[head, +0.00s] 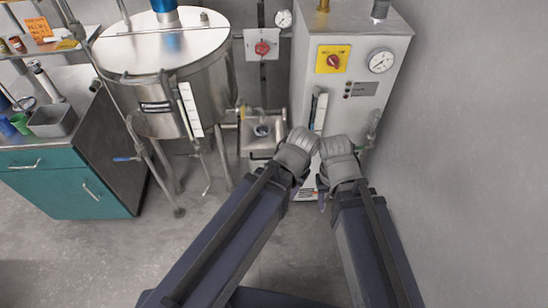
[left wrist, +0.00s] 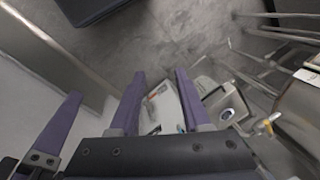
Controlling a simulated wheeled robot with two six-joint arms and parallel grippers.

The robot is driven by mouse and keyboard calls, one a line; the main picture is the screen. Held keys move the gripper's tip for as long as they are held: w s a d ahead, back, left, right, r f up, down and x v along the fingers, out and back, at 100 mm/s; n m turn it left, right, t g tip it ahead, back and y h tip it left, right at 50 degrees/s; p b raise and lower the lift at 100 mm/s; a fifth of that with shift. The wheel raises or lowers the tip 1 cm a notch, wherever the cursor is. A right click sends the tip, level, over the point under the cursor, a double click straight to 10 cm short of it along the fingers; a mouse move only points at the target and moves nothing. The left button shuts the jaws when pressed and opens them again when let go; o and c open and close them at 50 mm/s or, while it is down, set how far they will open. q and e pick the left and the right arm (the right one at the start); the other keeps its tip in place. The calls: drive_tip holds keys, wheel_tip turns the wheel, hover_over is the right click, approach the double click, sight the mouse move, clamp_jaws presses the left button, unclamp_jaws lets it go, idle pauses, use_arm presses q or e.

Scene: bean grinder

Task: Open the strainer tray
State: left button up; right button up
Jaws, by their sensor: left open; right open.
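A small steel box with a round dark opening (head: 262,130) stands beneath the tank outlet; I take it for the strainer unit, but cannot tell the tray's exact edges. It also shows right of centre in the left wrist view (left wrist: 228,101). My right gripper (head: 322,190) hangs in front of the grey cabinet, right of the box, mostly hidden by its wrist. Neither gripper touches the box.
A steel tank (head: 165,75) on legs stands left of the box. The grey cabinet (head: 362,105) with gauge and yellow switch is behind my grippers. A teal counter (head: 65,185) stands at left. The grey wall is close on the right. Floor between is clear.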

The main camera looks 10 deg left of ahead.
use_arm(q)
drive_tip(key=w+a+f+m+t+y+b, duration=0.1)
drive_tip(key=w+a+f+t+y+b, duration=0.2)
drive_tip(key=w+f+b, duration=0.65)
drive_tip(key=w+a+f+m+t+y+b, duration=0.15)
drive_tip(key=w+a+f+b, duration=0.4)
drive_tip(key=f+b, duration=0.65)
drive_tip(key=m+t+y+b, duration=0.45)
drive_tip(key=t+b, duration=0.35)
drive_tip(key=b, duration=1.9)
approach(264, 159)
drive_tip(key=x, duration=0.3)
drive_tip(key=shift+d+h, duration=0.1)
drive_tip(key=shift+h, duration=0.3)
drive_tip(key=shift+b+x, duration=0.4)
drive_tip(key=shift+x, duration=3.45)
drive_tip(key=shift+s+f, duration=0.1)
drive_tip(key=shift+c, duration=0.3)
clamp_jaws()
